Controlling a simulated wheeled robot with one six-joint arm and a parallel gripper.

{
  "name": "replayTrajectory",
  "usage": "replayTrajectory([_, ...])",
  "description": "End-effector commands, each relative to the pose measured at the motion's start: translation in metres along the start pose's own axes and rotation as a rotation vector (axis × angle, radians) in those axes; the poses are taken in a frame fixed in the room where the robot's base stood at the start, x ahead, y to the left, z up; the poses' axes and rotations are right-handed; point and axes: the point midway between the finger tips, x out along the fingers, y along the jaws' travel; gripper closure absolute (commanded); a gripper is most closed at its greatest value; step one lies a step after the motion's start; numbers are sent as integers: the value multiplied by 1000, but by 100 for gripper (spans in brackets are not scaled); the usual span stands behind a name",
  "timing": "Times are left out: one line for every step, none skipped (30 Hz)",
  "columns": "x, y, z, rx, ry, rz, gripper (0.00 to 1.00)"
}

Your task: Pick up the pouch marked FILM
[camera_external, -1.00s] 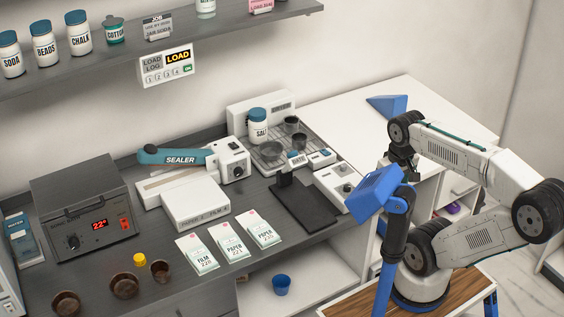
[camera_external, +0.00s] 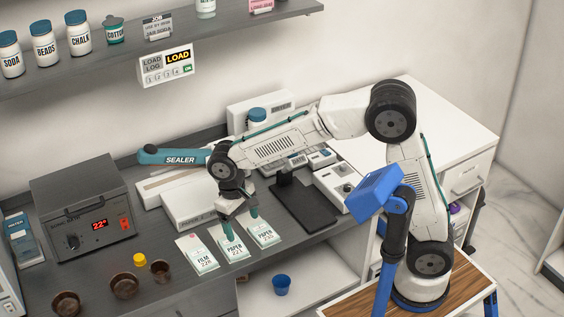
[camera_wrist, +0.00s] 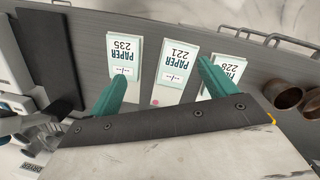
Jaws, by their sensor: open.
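The FILM pouch (camera_external: 197,254) is a white and green packet lying flat on the dark counter, leftmost of three in the external view. In the wrist view it is the rightmost packet (camera_wrist: 232,66), marked 228 and partly hidden by a finger. The PAPER 221 pouch (camera_external: 232,252) lies in the middle and the PAPER 235 pouch (camera_external: 265,236) on the right. My gripper (camera_external: 241,224) is open and empty, with its green fingers pointing down around the PAPER 221 pouch, to the right of the FILM pouch. The wrist view shows both fingers (camera_wrist: 163,75).
The heater box (camera_external: 85,215) is at left. A blue cup (camera_external: 281,285) sits below the counter's front edge.

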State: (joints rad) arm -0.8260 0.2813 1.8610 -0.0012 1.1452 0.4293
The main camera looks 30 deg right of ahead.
Motion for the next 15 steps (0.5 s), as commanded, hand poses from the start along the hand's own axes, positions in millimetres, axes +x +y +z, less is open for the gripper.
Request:
replayTrajectory([9, -29, -14, 8, 4, 4, 16])
replayTrajectory([12, -43, -22, 21, 11, 3, 16])
replayTrajectory([16, -60, -31, 44, 22, 0, 16])
replayTrajectory([18, -72, -38, 63, 30, -4, 16])
replayTrajectory([19, -82, -45, 84, 39, -9, 16])
replayTrajectory([18, -94, -55, 122, 55, -20, 16])
replayTrajectory([14, -101, -65, 161, 72, -33, 16])
replayTrajectory([7, -104, -74, 200, 91, -49, 16])
replayTrajectory([-5, -107, -80, 244, 114, -69, 16])
replayTrajectory([-9, -108, -82, 270, 121, -78, 16])
replayTrajectory([-10, -108, -83, 291, 124, -81, 16])
replayTrajectory([-8, -108, -82, 314, 122, -82, 16])
replayTrajectory([-7, -108, -82, 327, 121, -83, 16])
replayTrajectory([-5, -108, -82, 336, 121, -84, 16])
replayTrajectory([-2, -108, -83, 343, 120, -84, 16])
